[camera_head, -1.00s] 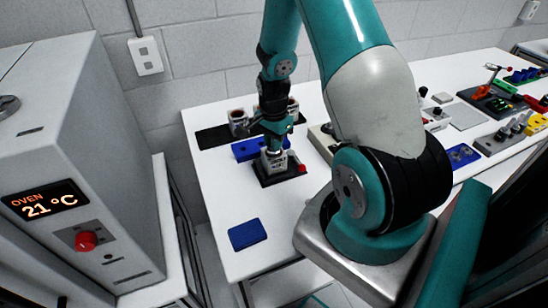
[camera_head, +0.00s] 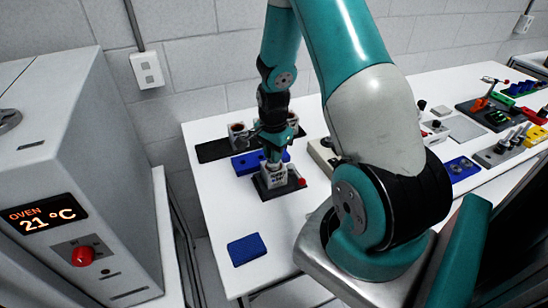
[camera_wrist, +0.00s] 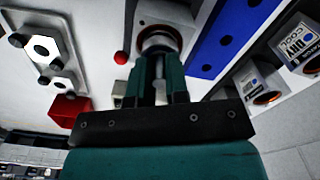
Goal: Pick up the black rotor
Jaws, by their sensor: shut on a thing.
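My gripper (camera_head: 273,158) points down over a small silver fixture (camera_head: 274,177) on a black base (camera_head: 285,190) with a red knob. In the wrist view its fingers (camera_wrist: 160,82) are close together and reach to the mouth of a metal housing with a copper-coloured ring (camera_wrist: 160,40). The fingers are shut on the black rotor at this mouth. The rotor is almost wholly hidden by the fingers and the housing, and I cannot tell how deep it sits.
A blue block with holes (camera_head: 245,164) lies just behind the fixture. Copper-topped cans (camera_head: 237,134) stand on a black mat (camera_head: 212,151). A blue tray (camera_head: 246,250) lies at the front. An oven (camera_head: 80,190) stands left. The table between fixture and blue tray is clear.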

